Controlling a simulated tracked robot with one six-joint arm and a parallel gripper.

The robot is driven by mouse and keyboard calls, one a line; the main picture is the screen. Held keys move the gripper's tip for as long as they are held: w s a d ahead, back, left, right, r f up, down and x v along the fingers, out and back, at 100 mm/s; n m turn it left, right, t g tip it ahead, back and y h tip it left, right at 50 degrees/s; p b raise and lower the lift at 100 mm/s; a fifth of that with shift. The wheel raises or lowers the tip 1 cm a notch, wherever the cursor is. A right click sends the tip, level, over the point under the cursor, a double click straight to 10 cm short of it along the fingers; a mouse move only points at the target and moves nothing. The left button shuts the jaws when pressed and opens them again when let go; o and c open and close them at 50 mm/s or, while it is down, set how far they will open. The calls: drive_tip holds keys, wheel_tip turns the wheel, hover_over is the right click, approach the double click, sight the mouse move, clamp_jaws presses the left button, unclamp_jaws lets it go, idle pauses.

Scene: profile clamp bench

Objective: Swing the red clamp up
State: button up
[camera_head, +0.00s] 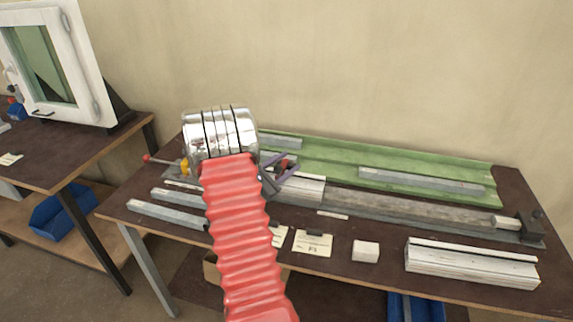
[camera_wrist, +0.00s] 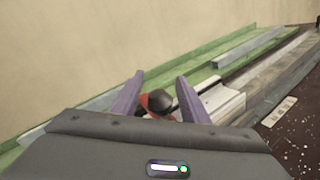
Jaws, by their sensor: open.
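The red clamp (camera_wrist: 145,101) shows in the wrist view as a red part with a round black knob (camera_wrist: 159,102), low between my two purple fingers. In the head view a small red and dark piece of the clamp (camera_head: 283,163) shows by my fingers, beside the white profile (camera_head: 306,189). My gripper (camera_wrist: 160,77) is open, with a finger on each side of the knob. I cannot tell whether either finger touches it. The gripper body hides the lower part of the clamp. My gripper also shows in the head view (camera_head: 285,167), partly behind my red arm.
A green channel (camera_head: 330,160) runs along the back of the bench (camera_head: 340,265). Grey bars lie at left, and a white profile (camera_head: 470,262) and small block (camera_head: 365,251) at front right. A red-knobbed lever (camera_head: 148,158) with a yellow part (camera_head: 184,166) is at left.

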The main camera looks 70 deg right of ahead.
drive_tip(key=shift+c, duration=0.6)
clamp_jaws()
